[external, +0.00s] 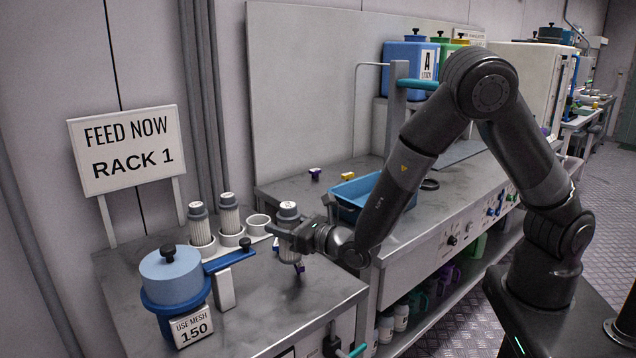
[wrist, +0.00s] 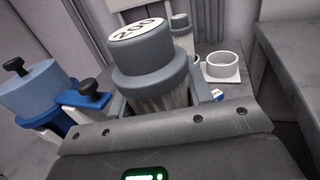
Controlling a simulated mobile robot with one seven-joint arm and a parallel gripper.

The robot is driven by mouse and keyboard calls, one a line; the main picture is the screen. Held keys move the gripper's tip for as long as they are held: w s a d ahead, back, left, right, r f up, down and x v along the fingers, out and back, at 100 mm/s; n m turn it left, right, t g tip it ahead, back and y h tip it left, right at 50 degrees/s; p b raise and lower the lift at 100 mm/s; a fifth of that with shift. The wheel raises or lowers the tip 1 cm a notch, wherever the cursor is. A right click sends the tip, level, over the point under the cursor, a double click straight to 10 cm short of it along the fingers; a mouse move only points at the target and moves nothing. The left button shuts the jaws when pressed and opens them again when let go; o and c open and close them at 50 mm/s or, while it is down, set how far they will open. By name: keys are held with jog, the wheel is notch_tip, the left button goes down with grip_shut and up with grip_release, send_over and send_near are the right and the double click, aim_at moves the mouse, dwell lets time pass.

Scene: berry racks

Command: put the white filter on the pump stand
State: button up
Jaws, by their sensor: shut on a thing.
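My gripper (external: 284,235) is shut on a filter with a grey cap, a white top label and a pale ribbed body (external: 288,211). In the wrist view this held filter (wrist: 146,50) reads 200 and is tilted in the picture. It hangs over the near metal bench, right of the filter holders. Two similar filters, a left one (external: 198,225) and a right one (external: 229,214), stand in white round holders. A blue pot (external: 170,275) with a black knob sits in a blue stand, with a blue arm (external: 229,261) reaching right; this may be the pump stand.
An empty white holder (external: 258,224) stands behind the held filter. Signs read "FEED NOW RACK 1" (external: 128,150) and "USE MESH 150" (external: 193,327). A blue tray (external: 347,207) is on the farther bench. The near bench front is clear.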

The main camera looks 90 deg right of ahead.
jog(key=w+d+r+m+g+h, duration=0.1)
jog(key=w+d+h, duration=0.1)
jog(key=w+d, duration=0.35)
jog(key=w+d+m+g+h, duration=0.1)
jog(key=w+d+m, duration=0.15)
jog(key=d, duration=0.65)
jog(key=w+d+r+m+g+h, duration=0.1)
jog(key=w+d+h, duration=0.1)
jog(key=w+d, duration=0.45)
jog(key=shift+n, duration=0.25)
jog(key=shift+s+d+f, duration=0.15)
jog(key=shift+s+f, duration=0.1)
jog(key=shift+f, duration=0.85)
jog(key=shift+s+d+f, duration=0.2)
jog(key=shift+s+f, duration=0.05)
jog(key=shift+f, duration=0.85)
jog(key=shift+s+d+f, duration=0.15)
jog(key=shift+s+f, duration=0.1)
jog(key=shift+f, duration=0.85)
jog(key=shift+f, duration=0.15)
jog(key=o, duration=1.2)
jog(key=shift+c, duration=0.2)
jog(key=shift+s+a, duration=0.1)
